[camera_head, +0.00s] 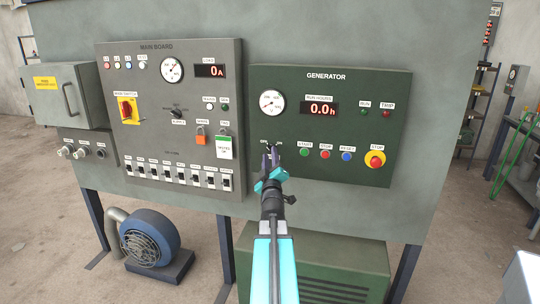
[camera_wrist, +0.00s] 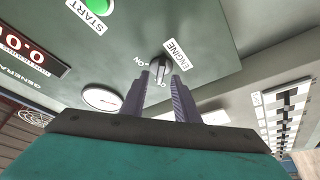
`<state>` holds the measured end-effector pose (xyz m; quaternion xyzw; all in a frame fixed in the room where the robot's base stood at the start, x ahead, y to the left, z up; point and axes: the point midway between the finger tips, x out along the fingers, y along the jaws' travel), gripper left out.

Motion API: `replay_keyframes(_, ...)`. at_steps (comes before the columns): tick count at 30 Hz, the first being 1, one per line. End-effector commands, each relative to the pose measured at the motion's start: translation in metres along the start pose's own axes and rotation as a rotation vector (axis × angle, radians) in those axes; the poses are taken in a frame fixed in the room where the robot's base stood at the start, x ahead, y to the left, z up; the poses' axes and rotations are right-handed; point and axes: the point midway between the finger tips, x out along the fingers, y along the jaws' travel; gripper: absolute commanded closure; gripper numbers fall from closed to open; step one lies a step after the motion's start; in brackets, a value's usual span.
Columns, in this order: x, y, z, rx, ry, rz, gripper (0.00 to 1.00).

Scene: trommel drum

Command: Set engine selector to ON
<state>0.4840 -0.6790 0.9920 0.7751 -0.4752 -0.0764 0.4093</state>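The engine selector (camera_wrist: 158,66) is a small dark and light grey knob on the green generator panel (camera_head: 335,90). In the wrist view it shows at the fingertips, with the ENGINE label (camera_wrist: 175,54) to its right. The ON label lies to its left, and another label between the fingers is partly hidden. My gripper (camera_wrist: 163,76) is open, its two grey fingers spread around the knob. I cannot tell whether they touch it. In the head view my gripper (camera_head: 271,152) covers the selector below the round gauge; which label the knob points to is unclear.
Right of the selector are the green START button (camera_head: 304,152), red STOP button (camera_head: 325,154), blue RESET button (camera_head: 346,156) and red emergency stop (camera_head: 375,159). The grey main board (camera_head: 150,90) with several switches stands to the left. A blue blower (camera_head: 149,237) sits below.

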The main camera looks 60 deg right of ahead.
Motion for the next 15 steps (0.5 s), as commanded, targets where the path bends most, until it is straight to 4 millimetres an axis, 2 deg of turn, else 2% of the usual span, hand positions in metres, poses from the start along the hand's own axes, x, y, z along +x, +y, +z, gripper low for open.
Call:
replay_keyframes(6, 0.0127, -0.0001, -0.0001, 0.000, 0.000, 0.000, 0.72)
replay_keyframes(15, 0.0145, -0.0002, 0.0000, 0.000, 0.000, 0.000, 0.72)
